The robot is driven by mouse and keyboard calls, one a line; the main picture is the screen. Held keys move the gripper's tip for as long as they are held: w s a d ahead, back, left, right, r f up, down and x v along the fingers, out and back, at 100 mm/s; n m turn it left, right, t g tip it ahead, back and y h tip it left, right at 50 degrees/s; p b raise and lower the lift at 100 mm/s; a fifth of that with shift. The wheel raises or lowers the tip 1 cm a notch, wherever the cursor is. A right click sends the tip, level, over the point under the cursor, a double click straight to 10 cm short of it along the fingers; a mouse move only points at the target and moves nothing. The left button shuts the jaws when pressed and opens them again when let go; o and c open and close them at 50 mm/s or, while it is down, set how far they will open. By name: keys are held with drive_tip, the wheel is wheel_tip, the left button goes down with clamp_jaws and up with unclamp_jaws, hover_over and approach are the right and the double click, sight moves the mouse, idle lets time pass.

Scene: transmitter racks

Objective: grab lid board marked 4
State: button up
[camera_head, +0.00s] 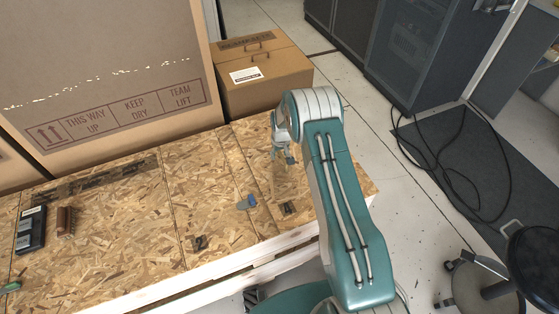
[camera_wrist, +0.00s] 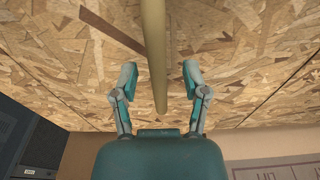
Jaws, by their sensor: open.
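A crate lid of chipboard boards (camera_head: 130,227) lies under my arm, split by seams. A dark mark (camera_head: 199,242) sits on a middle board, and another dark mark (camera_head: 287,208) on the rightmost board (camera_head: 330,185); I cannot read either surely as 4. My gripper (camera_head: 285,158) hangs over the right part of the lid, near its back edge. In the wrist view my gripper (camera_wrist: 159,82) is open, its fingers on either side of a tan rod-like bar (camera_wrist: 154,45), apart from it. Chipboard (camera_wrist: 230,45) fills the background there. No number shows in the wrist view.
Cardboard boxes (camera_head: 262,78) stand behind. A stool (camera_head: 530,262) and floor cables (camera_head: 440,165) are at the right.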

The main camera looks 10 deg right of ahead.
drive_tip(key=shift+r, duration=0.1)
clamp_jaws()
